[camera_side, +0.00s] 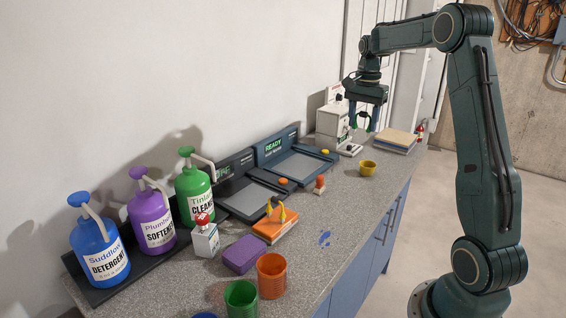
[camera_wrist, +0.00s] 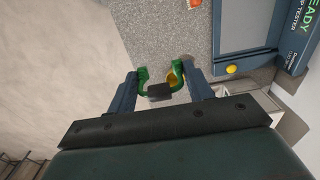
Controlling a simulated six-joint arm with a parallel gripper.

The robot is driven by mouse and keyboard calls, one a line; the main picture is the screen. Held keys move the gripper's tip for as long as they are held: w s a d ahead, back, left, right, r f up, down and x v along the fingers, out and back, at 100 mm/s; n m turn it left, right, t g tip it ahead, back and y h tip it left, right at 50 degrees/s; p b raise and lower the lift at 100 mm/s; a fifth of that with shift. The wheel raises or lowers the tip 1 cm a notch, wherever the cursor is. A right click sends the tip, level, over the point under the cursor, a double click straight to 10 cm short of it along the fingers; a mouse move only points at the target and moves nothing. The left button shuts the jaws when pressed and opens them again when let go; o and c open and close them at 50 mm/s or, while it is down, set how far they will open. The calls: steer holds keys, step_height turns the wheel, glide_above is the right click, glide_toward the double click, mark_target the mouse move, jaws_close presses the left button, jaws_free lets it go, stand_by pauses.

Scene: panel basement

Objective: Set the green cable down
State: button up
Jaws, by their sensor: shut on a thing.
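The green cable (camera_wrist: 143,78) shows in the wrist view as green curved lengths beside both fingers, with a dark block between them. My gripper (camera_wrist: 162,76) is shut on the cable, one finger on each side of it. In the side view, my gripper (camera_side: 361,120) points down over the far end of the counter, in front of a white device. A little of the green cable (camera_side: 353,118) shows there between the fingers. The cable appears held above the counter; its exact height is hard to tell.
Testers marked READY (camera_side: 290,162) line the wall. Pump bottles (camera_side: 153,215), a purple block (camera_side: 244,254) and cups (camera_side: 271,276) fill the near end. The counter's front middle is mostly clear.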

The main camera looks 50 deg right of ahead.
steer(key=f, duration=0.6)
steer(key=d+f, duration=0.1)
steer(key=f, duration=0.6)
steer(key=d+f, duration=0.1)
steer(key=f, duration=0.6)
steer(key=shift+s+d, duration=0.15)
steer(key=shift+s, duration=0.1)
steer(key=shift+f, duration=0.15)
steer(key=o, duration=1)
steer(key=shift+c, duration=0.2)
step_height(320, 180, up, 12)
stand_by(0.7)
